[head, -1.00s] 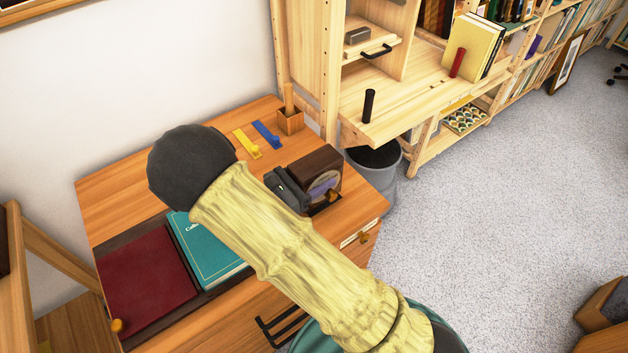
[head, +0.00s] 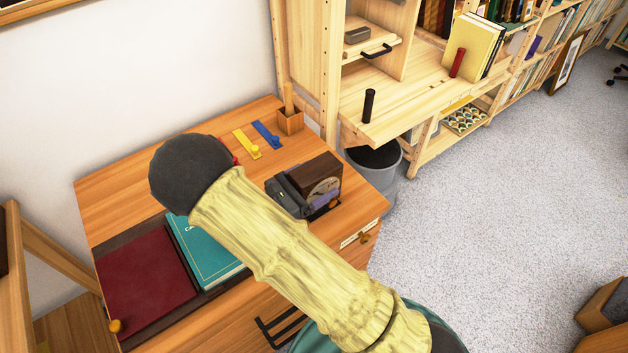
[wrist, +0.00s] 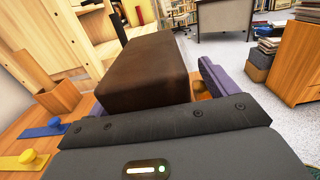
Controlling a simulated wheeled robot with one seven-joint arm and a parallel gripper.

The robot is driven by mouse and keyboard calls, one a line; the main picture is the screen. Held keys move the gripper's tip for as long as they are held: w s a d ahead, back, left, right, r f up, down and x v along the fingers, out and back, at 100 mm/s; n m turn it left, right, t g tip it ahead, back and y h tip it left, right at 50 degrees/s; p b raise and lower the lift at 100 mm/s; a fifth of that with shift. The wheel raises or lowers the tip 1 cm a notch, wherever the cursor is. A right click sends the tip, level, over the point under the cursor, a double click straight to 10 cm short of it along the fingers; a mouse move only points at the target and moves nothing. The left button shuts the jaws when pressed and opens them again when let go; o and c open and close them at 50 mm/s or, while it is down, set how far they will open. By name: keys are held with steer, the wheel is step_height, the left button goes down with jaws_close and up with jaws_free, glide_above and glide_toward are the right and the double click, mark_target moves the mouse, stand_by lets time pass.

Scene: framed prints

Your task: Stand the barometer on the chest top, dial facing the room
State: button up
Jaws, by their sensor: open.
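The barometer (head: 320,172) is a dark brown block with a round dial on its front. It is at the right front part of the wooden chest top (head: 350,195), its dial turned toward the open floor at lower right. My gripper (head: 306,198) is at the barometer's near side, low over the chest top. In the wrist view, the barometer (wrist: 145,68) sits between my open purple fingers. The right finger shows beside it; the left one is mostly hidden. A purple finger partly covers the dial's lower part in the head view. The barometer's base is hidden, so its contact with the top is unclear.
A yellow hook piece (head: 247,145), a blue one (head: 266,135) and a wooden cup (head: 290,122) lie behind the barometer. A red book (head: 145,265) and a teal book (head: 203,250) are at left. A shelf unit (head: 400,115) stands beyond the chest.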

steer(key=shift+r, duration=0.15)
steer(key=v, duration=1.2)
steer(key=shift+s, duration=0.1)
